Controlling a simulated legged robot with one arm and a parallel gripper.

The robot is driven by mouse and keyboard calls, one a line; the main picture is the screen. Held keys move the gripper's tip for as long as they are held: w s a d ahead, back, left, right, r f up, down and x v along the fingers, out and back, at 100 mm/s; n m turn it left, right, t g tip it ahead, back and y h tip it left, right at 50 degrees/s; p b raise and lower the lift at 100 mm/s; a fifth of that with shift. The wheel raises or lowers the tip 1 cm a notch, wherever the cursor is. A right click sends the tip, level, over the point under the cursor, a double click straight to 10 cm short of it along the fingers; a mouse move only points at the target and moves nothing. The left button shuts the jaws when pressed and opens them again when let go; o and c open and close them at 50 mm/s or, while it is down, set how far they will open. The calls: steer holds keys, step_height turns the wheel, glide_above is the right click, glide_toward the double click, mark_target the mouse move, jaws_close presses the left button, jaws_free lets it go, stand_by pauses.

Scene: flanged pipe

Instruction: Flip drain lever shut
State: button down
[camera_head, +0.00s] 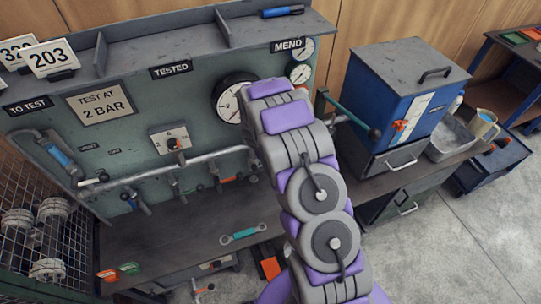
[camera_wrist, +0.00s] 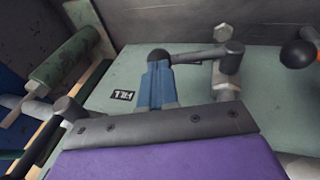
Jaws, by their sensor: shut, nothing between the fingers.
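My gripper (camera_wrist: 160,126) shows in the wrist view as a dark plate with a purple body at the bottom; it is shut and empty. Just beyond it, a grey lever (camera_wrist: 196,56) with a dark ball end runs sideways from a metal hub. A second dark ball knob (camera_wrist: 297,53) is at the right. I cannot tell which is the drain lever. In the head view, my arm hides the gripper and part of the panel (camera_head: 105,145).
A pipe (camera_head: 180,162) with several valve levers crosses the panel above the bench (camera_head: 170,240). A wrench (camera_head: 243,234) lies there. A wire cage (camera_head: 40,220) stands left, a blue box (camera_head: 405,90) right. A small label (camera_wrist: 123,95) is on the panel.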

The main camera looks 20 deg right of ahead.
steer(key=shift+d+f+y, duration=0.2)
steer(key=shift+f+y, duration=0.05)
steer(key=shift+y, duration=0.15)
steer(key=shift+d+f, duration=0.6)
steer(key=shift+f, duration=0.3)
steer(key=shift+s+f, duration=0.1)
steer(key=shift+f, duration=0.05)
steer(key=shift+s+f, duration=0.15)
steer(key=shift+s, duration=0.05)
steer(key=shift+r, duration=0.4)
steer(key=d+p+v, duration=0.3)
steer(key=v, duration=1)
steer(key=shift+r, duration=0.45)
